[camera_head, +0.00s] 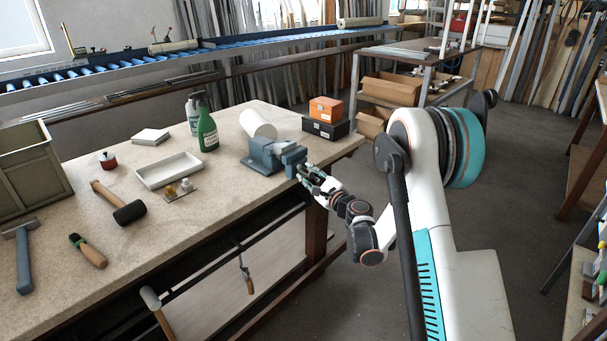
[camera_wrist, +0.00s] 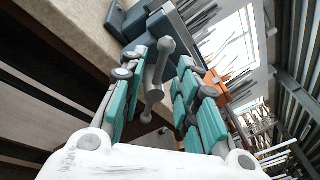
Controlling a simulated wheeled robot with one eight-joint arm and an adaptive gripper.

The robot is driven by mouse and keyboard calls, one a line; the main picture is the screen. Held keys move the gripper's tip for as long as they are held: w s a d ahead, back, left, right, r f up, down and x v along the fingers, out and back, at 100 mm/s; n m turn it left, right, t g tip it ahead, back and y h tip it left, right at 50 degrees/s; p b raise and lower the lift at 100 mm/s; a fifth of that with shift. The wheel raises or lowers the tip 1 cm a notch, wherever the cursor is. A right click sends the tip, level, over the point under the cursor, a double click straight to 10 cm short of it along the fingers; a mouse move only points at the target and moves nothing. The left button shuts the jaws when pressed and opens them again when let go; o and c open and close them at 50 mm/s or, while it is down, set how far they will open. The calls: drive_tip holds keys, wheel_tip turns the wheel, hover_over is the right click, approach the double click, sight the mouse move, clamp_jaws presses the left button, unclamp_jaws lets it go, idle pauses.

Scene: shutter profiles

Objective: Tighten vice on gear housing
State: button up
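The blue-grey vice (camera_head: 266,156) is mounted at the right end of the bench, near its front edge. The wrist view shows its body (camera_wrist: 172,26) beyond my fingertips. Its grey handle bar (camera_wrist: 154,78), with rounded ends, lies between my two teal fingers. My gripper (camera_head: 306,175) is at the front of the vice; in the wrist view my gripper (camera_wrist: 166,62) is open around the bar. The left finger is close to the bar; contact is unclear. A gap shows on the right. I cannot make out a gear housing in the jaws.
A white roll (camera_head: 258,123) is behind the vice. An orange box (camera_head: 326,109) on a dark box (camera_head: 325,128) stands to its right. A green spray bottle (camera_head: 207,131) and white tray (camera_head: 168,170) are to its left. A mallet (camera_head: 130,212) lies farther left.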

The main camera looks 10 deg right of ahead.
sight(304, 171)
drive_tip(key=shift+b+x, duration=0.4)
drive_tip(key=shift+x, duration=1.65)
clamp_jaws()
